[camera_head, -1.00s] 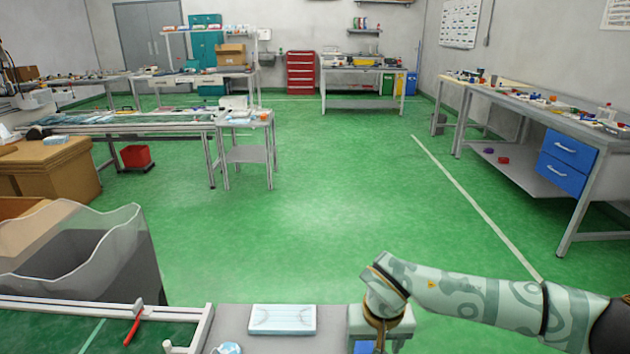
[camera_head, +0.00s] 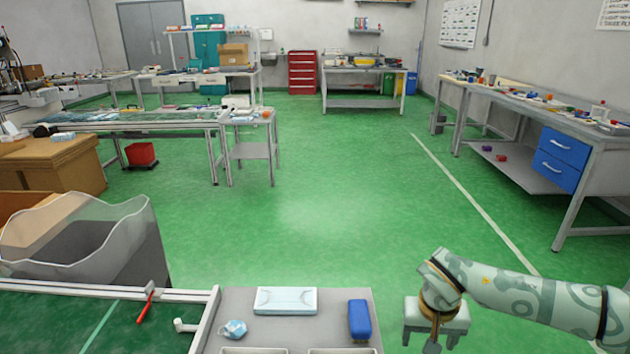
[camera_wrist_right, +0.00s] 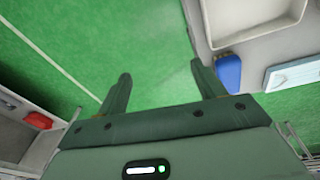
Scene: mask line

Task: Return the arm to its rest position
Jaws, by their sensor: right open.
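My right arm enters the head view from the right, its wrist and downward-hanging right gripper (camera_head: 434,344) just right of the small grey table (camera_head: 238,302). In the right wrist view the two fingers of my right gripper (camera_wrist_right: 160,76) are apart, with nothing between them but green floor. A blue block-like object (camera_head: 359,319) lies on the table's right side; it also shows in the right wrist view (camera_wrist_right: 229,73), just beyond one fingertip. My left gripper is not in view.
A pale mask pack (camera_head: 286,301) and a crumpled blue mask (camera_head: 233,329) lie on the table. White trays (camera_head: 254,350) sit at its near edge. A clear-topped bin (camera_head: 85,240) stands left, behind a white rail. The green floor ahead is clear; a workbench (camera_head: 595,140) stands right.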

